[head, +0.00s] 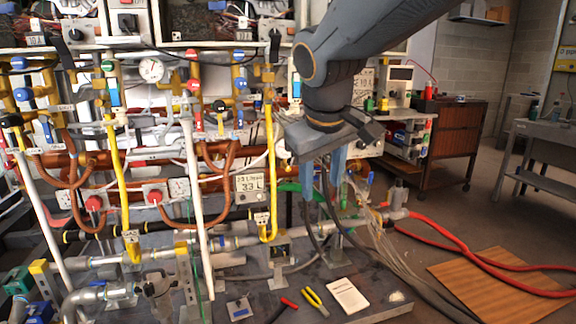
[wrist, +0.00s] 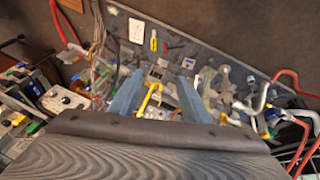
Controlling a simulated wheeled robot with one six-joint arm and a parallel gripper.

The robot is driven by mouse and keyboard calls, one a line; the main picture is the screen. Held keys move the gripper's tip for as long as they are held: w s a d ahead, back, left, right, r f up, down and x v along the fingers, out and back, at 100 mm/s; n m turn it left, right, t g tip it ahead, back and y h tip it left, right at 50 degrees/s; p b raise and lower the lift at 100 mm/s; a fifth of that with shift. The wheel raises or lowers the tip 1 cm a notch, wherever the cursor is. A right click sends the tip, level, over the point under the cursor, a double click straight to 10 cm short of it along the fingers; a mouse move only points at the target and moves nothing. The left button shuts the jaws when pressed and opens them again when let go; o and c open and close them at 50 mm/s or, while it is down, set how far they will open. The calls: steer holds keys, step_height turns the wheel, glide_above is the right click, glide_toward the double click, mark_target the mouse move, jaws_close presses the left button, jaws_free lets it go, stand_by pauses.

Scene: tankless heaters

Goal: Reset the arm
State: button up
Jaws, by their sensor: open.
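My arm (head: 385,40) reaches in from the top right of the head view and bends down at the wrist. My gripper (head: 322,200) points down in front of the right part of the pipe rig. In the wrist view my gripper (wrist: 160,76) shows two blue fingers spread apart, with nothing held between them. A yellow pipe (wrist: 150,98) shows in the gap beyond the fingers. Whether the fingertips touch any pipe or hose cannot be told.
The pipe rig (head: 190,160) with valves and gauges fills the left. Yellow-handled pliers (head: 316,302) and a white card (head: 347,296) lie on the grey base. Red hoses (head: 450,240) cross the floor by a wooden board (head: 500,285). A brown cabinet (head: 455,145) stands behind.

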steer(key=s+d+f+m+g+y+b, duration=0.1)
steer(key=s+d+f+m+g+b, duration=0.15)
steer(key=s+f, duration=0.65)
steer(key=s+d+f+m+g+b, duration=0.1)
steer(key=s+f+g, duration=0.2)
steer(key=s+f, duration=0.65)
steer(key=d+r+m+p, duration=0.2)
steer(key=d+r+p, duration=0.7)
steer(key=p, duration=0.9)
steer(key=shift+r, duration=0.6)
steer(key=shift+d, duration=0.1)
